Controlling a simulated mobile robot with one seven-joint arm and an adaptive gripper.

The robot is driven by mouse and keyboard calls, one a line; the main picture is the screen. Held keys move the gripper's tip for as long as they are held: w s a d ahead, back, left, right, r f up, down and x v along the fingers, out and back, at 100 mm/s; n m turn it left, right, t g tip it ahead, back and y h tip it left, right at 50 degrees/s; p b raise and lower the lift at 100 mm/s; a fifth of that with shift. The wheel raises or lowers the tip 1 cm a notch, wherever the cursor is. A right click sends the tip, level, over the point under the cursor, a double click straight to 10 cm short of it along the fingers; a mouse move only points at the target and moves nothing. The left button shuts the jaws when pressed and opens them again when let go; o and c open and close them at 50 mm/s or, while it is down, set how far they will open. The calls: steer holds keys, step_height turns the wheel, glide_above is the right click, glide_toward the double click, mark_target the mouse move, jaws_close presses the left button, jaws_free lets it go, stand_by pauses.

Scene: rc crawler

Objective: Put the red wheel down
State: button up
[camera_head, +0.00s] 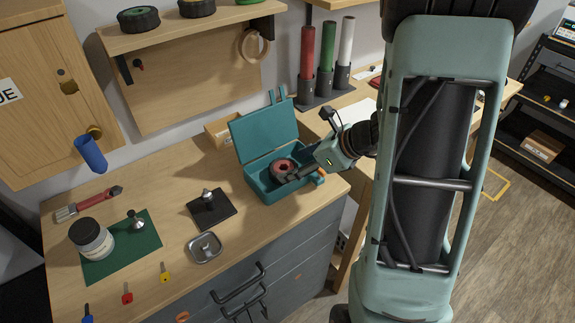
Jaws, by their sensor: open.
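The red wheel (283,169) lies inside the open teal box (254,183), toward its middle. The box stands at the right end of the wooden workbench with its lid (263,132) raised at the back. My gripper (287,178) reaches into the box from the right. Its dark fingers are at the right side of the wheel, and they partly cover it. The jaws are open; whether a finger touches the wheel is too small to tell.
A black mat (213,213), a small metal tray (204,248) and a green mat (122,252) with a jar (91,239) lie left of the box. Red, green and white tubes (327,52) stand behind it. The bench between box and mats has free room.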

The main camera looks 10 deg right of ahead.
steer(key=v, duration=0.7)
steer(key=shift+s+r+p, duration=0.2)
steer(key=shift+r+p, duration=0.05)
steer(key=shift+p, duration=0.2)
steer(key=shift+d, duration=0.15)
